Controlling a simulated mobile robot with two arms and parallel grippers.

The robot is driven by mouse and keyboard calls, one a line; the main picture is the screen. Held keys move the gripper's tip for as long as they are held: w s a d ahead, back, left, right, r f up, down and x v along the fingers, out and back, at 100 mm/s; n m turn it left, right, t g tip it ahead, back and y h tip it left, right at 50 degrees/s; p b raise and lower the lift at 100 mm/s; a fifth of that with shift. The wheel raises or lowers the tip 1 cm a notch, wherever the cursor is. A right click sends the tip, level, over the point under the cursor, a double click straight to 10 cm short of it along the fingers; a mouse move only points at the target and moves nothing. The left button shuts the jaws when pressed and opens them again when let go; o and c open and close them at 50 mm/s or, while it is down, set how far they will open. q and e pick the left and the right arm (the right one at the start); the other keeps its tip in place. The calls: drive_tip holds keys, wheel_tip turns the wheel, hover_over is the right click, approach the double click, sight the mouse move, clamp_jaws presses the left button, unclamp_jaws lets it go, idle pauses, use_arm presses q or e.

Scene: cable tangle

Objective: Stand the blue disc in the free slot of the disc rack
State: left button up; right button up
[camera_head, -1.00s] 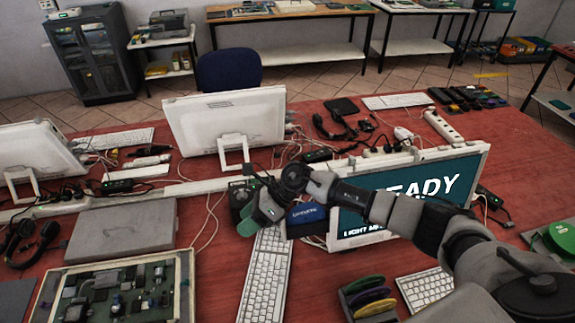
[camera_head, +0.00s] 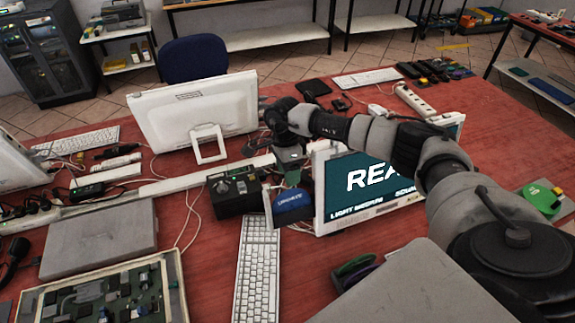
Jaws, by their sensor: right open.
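The disc rack (camera_head: 352,268) stands at the front of the table, right of the white keyboard. It is mostly hidden behind a grey surface, and a dark green disc edge shows in it. Its slots cannot be made out. A blue object with white lettering (camera_head: 292,207) sits before the monitor's left edge; I cannot tell it as a disc. No blue disc is clearly visible. My right gripper (camera_head: 291,172) is open and points down just above and behind the blue object, apparently empty. My left gripper is not in view.
A lit monitor (camera_head: 360,185) stands right of the gripper, under my right arm. A dark box (camera_head: 235,194) is left of it, with the keyboard (camera_head: 257,270) in front. An opened circuit-board case (camera_head: 105,290) lies front left.

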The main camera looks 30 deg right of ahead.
sight(290, 191)
drive_tip(key=b+x, duration=0.3)
drive_tip(key=x, duration=0.2)
drive_tip(key=shift+f, duration=0.3)
drive_tip(key=shift+s+f+b, duration=0.2)
drive_tip(key=shift+f+b, duration=0.2)
drive_tip(key=shift+f, duration=0.15)
clamp_jaws()
drive_tip(key=p+v, duration=0.5)
drive_tip(key=v, duration=0.8)
idle(0.5)
drive_tip(key=shift+a, duration=0.15)
